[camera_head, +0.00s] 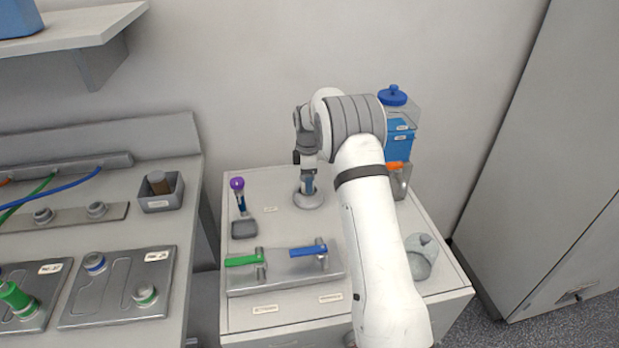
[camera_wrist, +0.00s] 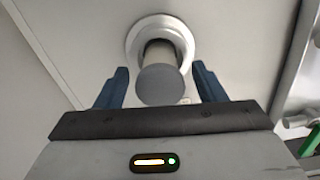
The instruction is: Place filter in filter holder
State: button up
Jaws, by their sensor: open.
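In the wrist view a grey cylinder (camera_wrist: 163,85), which looks like the filter, stands in a round pale ring-shaped base (camera_wrist: 134,37), which looks like the filter holder. The round base also shows on the cabinet top in the head view (camera_head: 309,202). My gripper (camera_head: 308,184) points down just over it. In the wrist view my gripper (camera_wrist: 161,82) is open, with one blue finger on each side of the cylinder and visible gaps between. How deep the cylinder sits in the base is hidden.
Green (camera_head: 242,260) and blue (camera_head: 308,250) handles are in front. A blue-lidded container (camera_head: 393,96) is behind my arm. A grey bin (camera_head: 160,203) with a brown cylinder (camera_head: 159,183) sits on the left bench.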

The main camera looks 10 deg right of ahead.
notch_tip(320, 180, up, 12)
jog(key=s+r+m, duration=0.4)
jog(key=s+r, duration=0.3)
jog(key=s, duration=0.1)
jog(key=s+m+t, duration=0.2)
jog(key=s+m, duration=1)
jog(key=s, duration=2.2)
jog(key=shift+d+f+m+t+b, duration=0.2)
jog(key=shift+f+m+t+b, duration=0.1)
jog(key=shift+f+t+b, duration=0.15)
jog(key=shift+w, duration=0.1)
jog(key=shift+c, duration=0.4)
